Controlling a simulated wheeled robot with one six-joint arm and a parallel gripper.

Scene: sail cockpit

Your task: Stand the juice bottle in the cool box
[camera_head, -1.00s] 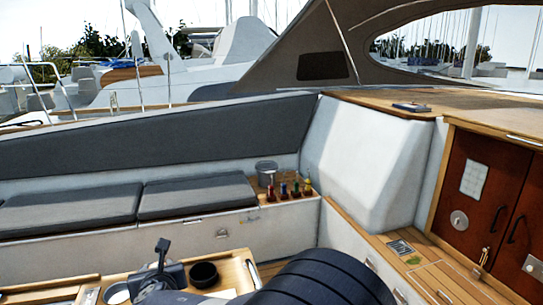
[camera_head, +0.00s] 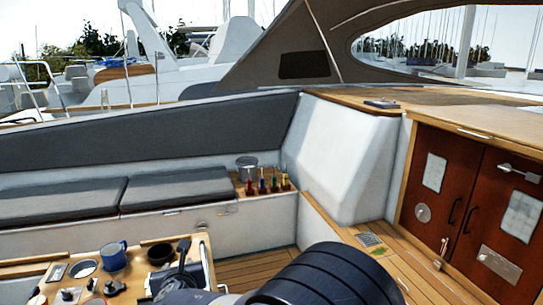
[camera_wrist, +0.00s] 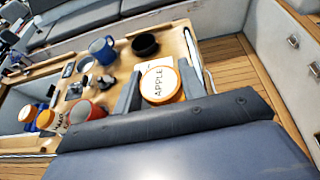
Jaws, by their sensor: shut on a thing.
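In the wrist view, a juice bottle with a round orange-rimmed cap marked APPLE (camera_wrist: 160,84) stands between the grey fingers of my gripper (camera_wrist: 160,88). My gripper is shut on it; the bottle's body is mostly hidden below the cap. In the head view, my dark gripper (camera_head: 178,268) is over the right end of the wooden table; the bottle cannot be made out there. An open pale-walled recess (camera_wrist: 12,128) lies at the left of the wrist view; I cannot tell whether it is the cool box.
The wooden table (camera_head: 207,262) carries a blue mug (camera_head: 113,255), a black bowl (camera_head: 156,254) and several small items. A red cup (camera_wrist: 84,111) and orange-capped containers show at the wrist view's left. Benches line the back; wooden floor (camera_head: 245,268) is free to the right.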

